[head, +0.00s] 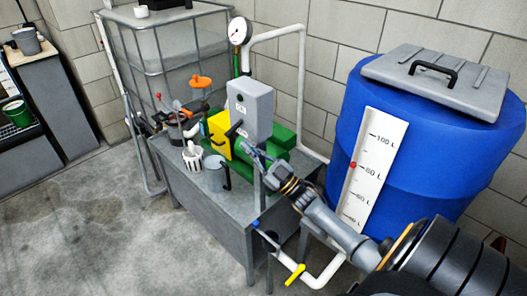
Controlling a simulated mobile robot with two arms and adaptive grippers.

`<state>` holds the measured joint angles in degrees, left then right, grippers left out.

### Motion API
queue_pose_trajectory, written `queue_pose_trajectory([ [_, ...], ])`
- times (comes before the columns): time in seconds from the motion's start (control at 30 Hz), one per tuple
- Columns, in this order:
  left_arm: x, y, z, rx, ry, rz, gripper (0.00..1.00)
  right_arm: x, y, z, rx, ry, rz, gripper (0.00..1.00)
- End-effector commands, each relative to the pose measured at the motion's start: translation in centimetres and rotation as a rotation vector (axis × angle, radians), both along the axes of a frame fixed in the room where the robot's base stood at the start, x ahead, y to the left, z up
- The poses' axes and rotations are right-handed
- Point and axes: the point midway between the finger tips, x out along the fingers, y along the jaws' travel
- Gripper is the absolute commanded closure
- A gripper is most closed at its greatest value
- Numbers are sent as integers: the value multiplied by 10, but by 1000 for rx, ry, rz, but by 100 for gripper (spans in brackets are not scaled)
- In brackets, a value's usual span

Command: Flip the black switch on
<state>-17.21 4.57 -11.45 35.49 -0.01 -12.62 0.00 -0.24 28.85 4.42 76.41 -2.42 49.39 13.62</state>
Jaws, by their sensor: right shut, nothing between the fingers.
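A grey control box (257,112) stands above the green pump (277,155) on the metal table. A small label and a dark spot show on its front face. A short black lever (234,129), which looks like the black switch, sticks out at the box's lower left, beside a yellow block (219,137). My right gripper (248,148) reaches in from the lower right. Its fingers are shut and empty, just below the box and close to the lever. I cannot tell whether they touch it. My left gripper is out of view.
A blue barrel (408,150) with a level gauge stands right of the table (210,203), near my right arm. A white basket (193,158) and grey cup (215,172) stand on the table. White pipes and a pressure gauge (238,31) rise behind. The floor at left is clear.

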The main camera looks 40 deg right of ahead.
Motion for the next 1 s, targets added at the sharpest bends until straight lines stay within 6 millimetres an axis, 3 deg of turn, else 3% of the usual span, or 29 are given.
queue_pose_trajectory([
  [0.1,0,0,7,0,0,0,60,15,5,12,1,0,0,100],
  [0.3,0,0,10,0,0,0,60,26,9,16,1,2,0,100],
  [1.0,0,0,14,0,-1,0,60,27,11,19,57,6,-1,100],
])
